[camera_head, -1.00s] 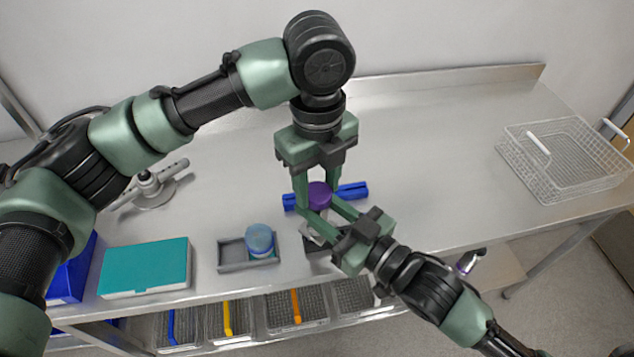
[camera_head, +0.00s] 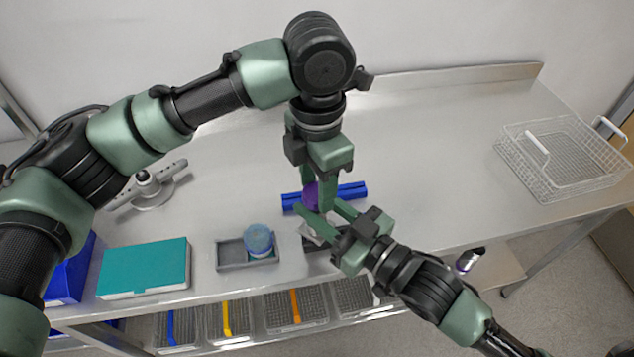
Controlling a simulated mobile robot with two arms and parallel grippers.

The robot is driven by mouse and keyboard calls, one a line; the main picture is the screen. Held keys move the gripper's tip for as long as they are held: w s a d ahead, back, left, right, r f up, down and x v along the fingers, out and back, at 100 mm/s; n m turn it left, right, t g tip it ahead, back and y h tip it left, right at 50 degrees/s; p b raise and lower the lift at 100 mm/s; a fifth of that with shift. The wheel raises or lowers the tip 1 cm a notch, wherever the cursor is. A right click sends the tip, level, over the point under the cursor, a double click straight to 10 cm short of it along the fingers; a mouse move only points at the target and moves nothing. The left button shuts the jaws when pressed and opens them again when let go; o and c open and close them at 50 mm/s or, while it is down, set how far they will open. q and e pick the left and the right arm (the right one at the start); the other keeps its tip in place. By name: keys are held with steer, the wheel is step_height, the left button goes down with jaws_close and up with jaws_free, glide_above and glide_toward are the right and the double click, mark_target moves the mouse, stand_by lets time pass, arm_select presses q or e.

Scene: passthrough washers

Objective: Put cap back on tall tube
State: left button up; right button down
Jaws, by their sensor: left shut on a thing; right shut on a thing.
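The purple cap (camera_head: 310,194) is in the fingers of my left gripper (camera_head: 319,196), which points down from above and is shut on it. My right gripper (camera_head: 321,210) comes in from the lower right, its fingers just below and around the cap. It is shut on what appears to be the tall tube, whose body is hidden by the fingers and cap. I cannot tell whether the cap sits fully on the tube.
A blue rack (camera_head: 352,191) lies behind the grippers. A blue-lidded container (camera_head: 258,239) stands in a grey tray (camera_head: 233,255), left of a dark holder. A teal-topped box (camera_head: 145,267) is front left, a wire basket (camera_head: 550,185) far right.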

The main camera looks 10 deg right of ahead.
arm_select(q)
steer(key=shift+w, duration=0.1)
steer(key=o, duration=1.3)
steer(key=shift+r, duration=2.3)
steer(key=shift+c, duration=0.5)
